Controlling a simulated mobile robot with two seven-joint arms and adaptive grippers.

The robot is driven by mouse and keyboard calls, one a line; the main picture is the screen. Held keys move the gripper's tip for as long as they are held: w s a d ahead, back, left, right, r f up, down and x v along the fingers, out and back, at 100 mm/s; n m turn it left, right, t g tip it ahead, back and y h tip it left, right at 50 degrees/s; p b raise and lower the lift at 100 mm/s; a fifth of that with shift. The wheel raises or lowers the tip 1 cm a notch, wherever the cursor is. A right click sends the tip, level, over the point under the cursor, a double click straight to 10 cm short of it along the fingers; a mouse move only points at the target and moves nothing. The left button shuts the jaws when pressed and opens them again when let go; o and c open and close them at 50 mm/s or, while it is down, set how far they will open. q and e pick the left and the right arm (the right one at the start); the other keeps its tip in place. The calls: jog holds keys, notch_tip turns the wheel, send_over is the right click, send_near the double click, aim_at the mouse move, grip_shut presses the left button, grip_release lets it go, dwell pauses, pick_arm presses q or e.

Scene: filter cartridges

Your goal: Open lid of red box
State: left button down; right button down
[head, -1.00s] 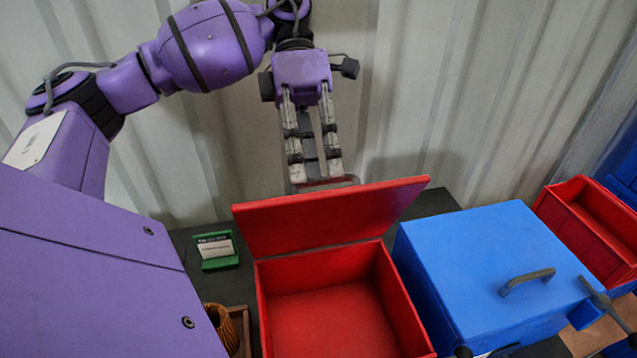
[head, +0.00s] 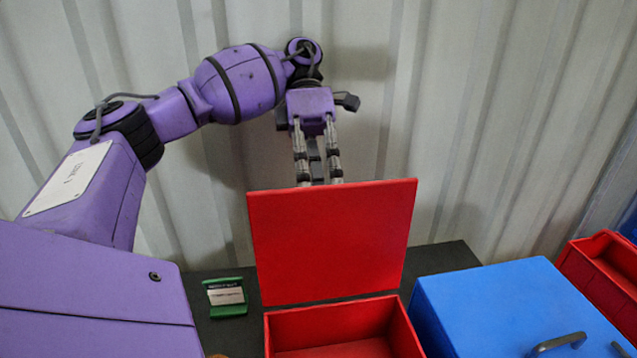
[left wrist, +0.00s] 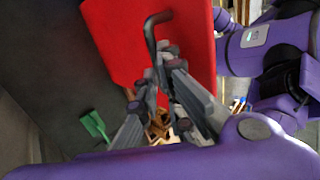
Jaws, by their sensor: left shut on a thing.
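The red box (head: 345,328) stands on the dark table with its open top facing up; its front is cut off by the bottom edge of the head view. Its red lid (head: 332,240) stands nearly upright at the rear of the box, hinge side down. My left gripper (head: 319,182) is behind the lid's top edge, and its fingertips are hidden there in the head view. In the left wrist view, my left gripper (left wrist: 157,95) is shut on the dark handle (left wrist: 151,35) on the outer face of the red lid (left wrist: 125,40). My right gripper does not show.
A blue box (head: 500,300) with a dark handle (head: 560,342) stands close to the right of the red box. A red bin (head: 605,270) is at the far right. A green card holder (head: 226,297) sits to the left. A corrugated wall rises close behind.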

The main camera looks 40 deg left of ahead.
pick_arm(q)
notch_tip(320, 180, down, 3)
jog(key=shift+s+f, duration=0.1)
jog(key=shift+f, duration=0.1)
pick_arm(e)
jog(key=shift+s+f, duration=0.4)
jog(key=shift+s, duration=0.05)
pick_arm(q)
jog(key=c, duration=2.1)
grip_release()
jog(key=shift+d, duration=0.1)
jog(key=o, duration=0.4)
jog(key=shift+g, duration=0.3)
jog(key=o, duration=0.3)
jog(key=shift+r, duration=0.2)
jog(key=shift+c, duration=1.2)
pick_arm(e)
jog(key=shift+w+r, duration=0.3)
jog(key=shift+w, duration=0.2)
pick_arm(q)
jog(key=shift+w, duration=0.2)
notch_tip(320, 180, up, 10)
jog(key=shift+r, duration=0.15)
jog(key=shift+c, duration=1.1)
jog(key=shift+r, duration=0.4)
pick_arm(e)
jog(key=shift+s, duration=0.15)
